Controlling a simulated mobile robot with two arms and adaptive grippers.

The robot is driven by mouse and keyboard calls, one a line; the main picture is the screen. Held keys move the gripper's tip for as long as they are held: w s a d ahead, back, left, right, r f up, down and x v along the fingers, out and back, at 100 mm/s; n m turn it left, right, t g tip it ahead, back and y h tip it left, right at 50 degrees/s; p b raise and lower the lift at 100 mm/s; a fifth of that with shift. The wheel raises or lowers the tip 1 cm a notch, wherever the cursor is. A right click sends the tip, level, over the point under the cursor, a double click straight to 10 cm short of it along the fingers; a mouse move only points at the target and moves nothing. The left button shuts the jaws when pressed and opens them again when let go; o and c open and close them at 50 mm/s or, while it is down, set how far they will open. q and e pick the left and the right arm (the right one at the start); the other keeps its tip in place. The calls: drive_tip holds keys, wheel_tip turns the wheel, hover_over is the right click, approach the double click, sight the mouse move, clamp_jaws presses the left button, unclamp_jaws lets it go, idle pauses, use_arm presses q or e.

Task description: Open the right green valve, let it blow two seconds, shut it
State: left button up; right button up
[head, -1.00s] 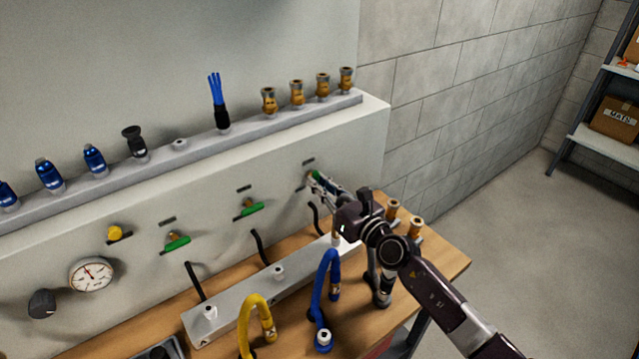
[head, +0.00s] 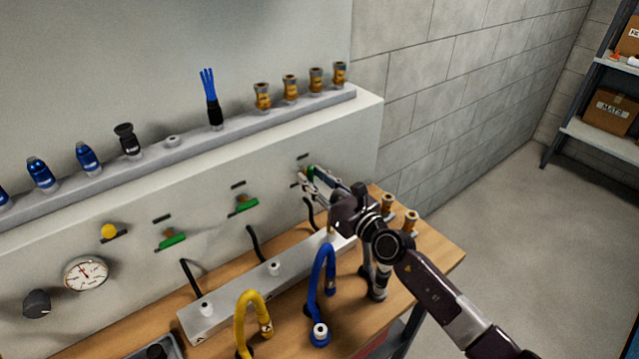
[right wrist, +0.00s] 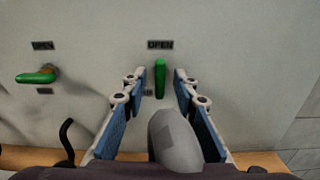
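The right green valve (right wrist: 160,78) is on the pale panel, its handle upright below an OPEN label in the right wrist view. In the head view, part of this valve (head: 311,171) shows between my fingers. My right gripper (right wrist: 159,88) is open, with one blue-padded finger on each side of the handle and a visible gap on both sides. The same gripper (head: 307,180) reaches the panel from the right in the head view. My left gripper is not in view.
The middle green valve (head: 245,205) and left green valve (head: 172,241) have handles lying sideways. A pressure gauge (head: 87,273) is at the left. Below stand a grey manifold bar (head: 235,300), a blue hose (head: 319,285) and a yellow hose (head: 243,315). Brass fittings (head: 388,205) stand near my right arm.

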drive_tip(key=v, duration=1.2)
